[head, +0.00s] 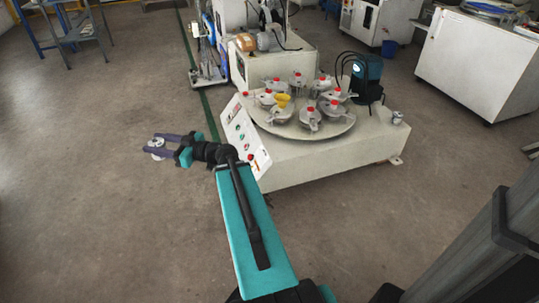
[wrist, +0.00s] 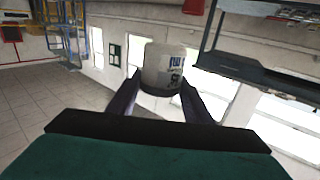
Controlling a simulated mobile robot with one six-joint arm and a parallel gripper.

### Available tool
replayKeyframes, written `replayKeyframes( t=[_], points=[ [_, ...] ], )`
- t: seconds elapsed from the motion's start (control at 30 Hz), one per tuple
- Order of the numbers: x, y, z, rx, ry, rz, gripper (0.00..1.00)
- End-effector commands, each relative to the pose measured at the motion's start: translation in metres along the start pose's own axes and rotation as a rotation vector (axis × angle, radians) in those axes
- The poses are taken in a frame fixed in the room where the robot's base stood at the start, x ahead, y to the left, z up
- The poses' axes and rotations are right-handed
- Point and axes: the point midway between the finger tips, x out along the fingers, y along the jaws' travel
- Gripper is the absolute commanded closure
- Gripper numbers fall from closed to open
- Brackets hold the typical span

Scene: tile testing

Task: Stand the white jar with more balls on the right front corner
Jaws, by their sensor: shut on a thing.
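My gripper (head: 154,147) is shut on a white jar (head: 157,142), held out over the bare floor to the left of the machine. In the wrist view the white jar (wrist: 162,62) sits between the two purple fingers, with dark blue print on its side and a dark band at its lower end. The fingers hide part of it, and no balls can be seen inside. The pale machine's top (head: 290,160) has a clear front strip. A small greyish jar or can (head: 397,117) stands at its right end; its contents cannot be told.
A round turntable (head: 300,127) with several grey, red-knobbed pots fills the middle of the machine top. A teal and black motor unit (head: 366,75) stands behind it. A tilted control panel (head: 243,137) is at the left end. Open floor (head: 90,220) lies left.

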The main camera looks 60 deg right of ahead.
Motion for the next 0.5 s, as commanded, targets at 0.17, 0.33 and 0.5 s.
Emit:
replayKeyframes(
  t=[0.17, 0.33, 0.5],
  points=[
    [-0.045, 0.061, 0.022, 0.002, 0.003, 0.189, 0.8],
    [-0.092, 0.11, 0.046, 0.0, 0.006, 0.364, 0.8],
    [-0.146, 0.15, 0.073, -0.002, 0.009, 0.541, 0.8]
  ],
)
